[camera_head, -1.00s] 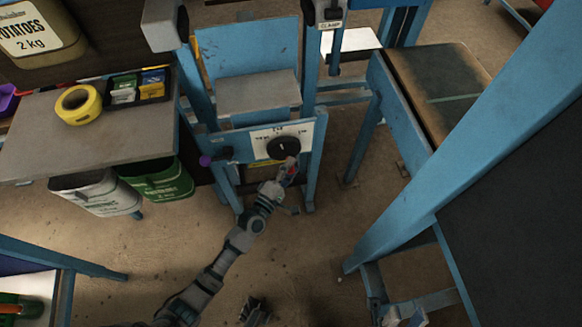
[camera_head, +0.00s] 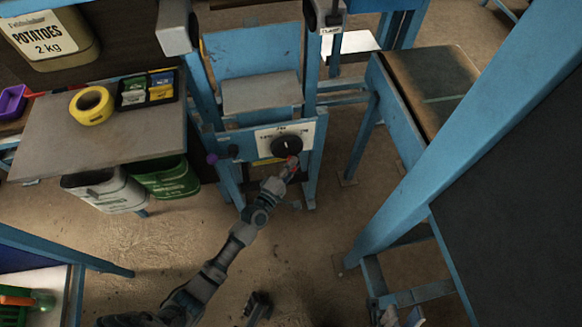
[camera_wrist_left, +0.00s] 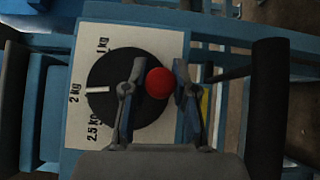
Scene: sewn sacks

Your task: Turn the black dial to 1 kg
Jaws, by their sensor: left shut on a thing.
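The black dial (camera_head: 287,145) sits on a white scale plate on the blue frame. In the left wrist view the dial (camera_wrist_left: 112,105) has a white pointer mark at the 2 kg label (camera_wrist_left: 75,92); the 1 kg and 2.5 kg labels also show. A red knob (camera_wrist_left: 159,83) is at the dial's edge, opposite the pointer. My left gripper (camera_head: 291,166) reaches the dial's lower edge. In the wrist view its fingers (camera_wrist_left: 158,92) are on either side of the red knob, shut on it. My right gripper (camera_head: 385,314) is at the bottom edge, partly cut off.
A grey table (camera_head: 90,135) with yellow tape (camera_head: 91,105) and a black tray (camera_head: 148,90) stands left, bins below it. A blue post (camera_head: 440,150) slants on the right. Floor in front is mostly clear.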

